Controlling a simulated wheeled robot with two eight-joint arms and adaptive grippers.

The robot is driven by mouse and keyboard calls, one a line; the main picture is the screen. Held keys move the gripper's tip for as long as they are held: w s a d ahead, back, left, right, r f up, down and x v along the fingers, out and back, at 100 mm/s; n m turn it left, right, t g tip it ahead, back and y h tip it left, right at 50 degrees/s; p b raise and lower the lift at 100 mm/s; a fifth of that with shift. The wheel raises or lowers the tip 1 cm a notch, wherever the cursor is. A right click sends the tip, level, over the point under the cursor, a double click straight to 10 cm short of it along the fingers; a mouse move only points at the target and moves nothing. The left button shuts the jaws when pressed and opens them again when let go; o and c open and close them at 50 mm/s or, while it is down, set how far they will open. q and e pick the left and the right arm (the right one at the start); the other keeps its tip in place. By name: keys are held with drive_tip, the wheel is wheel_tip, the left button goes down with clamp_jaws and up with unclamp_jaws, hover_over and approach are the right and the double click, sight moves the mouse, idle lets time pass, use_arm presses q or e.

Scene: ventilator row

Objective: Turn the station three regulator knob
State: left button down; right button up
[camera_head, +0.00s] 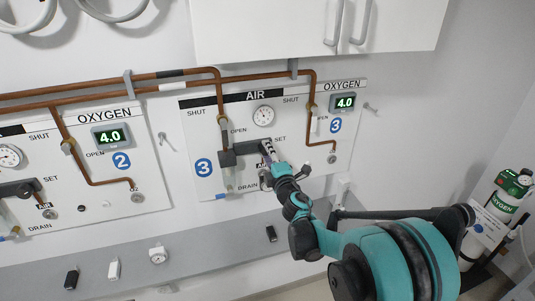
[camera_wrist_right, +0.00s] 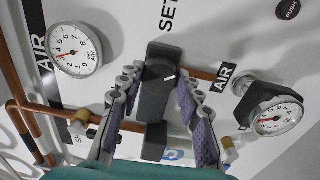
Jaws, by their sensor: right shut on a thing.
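The station three panel (camera_head: 345,140) carries a blue 3 label and a dark regulator body (camera_head: 240,149). My right gripper (camera_head: 268,153) is at the right end of this body, under the SET label, and hides the knob in the head view. In the right wrist view the round dark regulator knob (camera_wrist_right: 159,71) with a white pointer mark sits on the grey body (camera_wrist_right: 153,105). The fingers of my right gripper (camera_wrist_right: 158,82) lie on both sides of the knob, shut on it. My left gripper is not in view.
The air gauge (camera_head: 263,116) is above the regulator; it also shows in the wrist view (camera_wrist_right: 73,50). A second gauge (camera_wrist_right: 277,118) juts out close to the right finger. Copper pipes (camera_head: 265,76) run above. The station two panel (camera_head: 100,160) is left, an oxygen cylinder (camera_head: 508,194) right.

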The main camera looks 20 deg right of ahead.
idle(0.3)
drive_tip(key=o, duration=1.2)
drive_tip(key=shift+c, duration=0.2)
drive_tip(key=shift+s, duration=0.1)
drive_tip(key=s, duration=1.2)
drive_tip(key=shift+d+f, duration=0.25)
drive_tip(key=shift+f, duration=0.05)
drive_tip(key=shift+d+m, duration=0.1)
drive_tip(key=shift+m, duration=0.2)
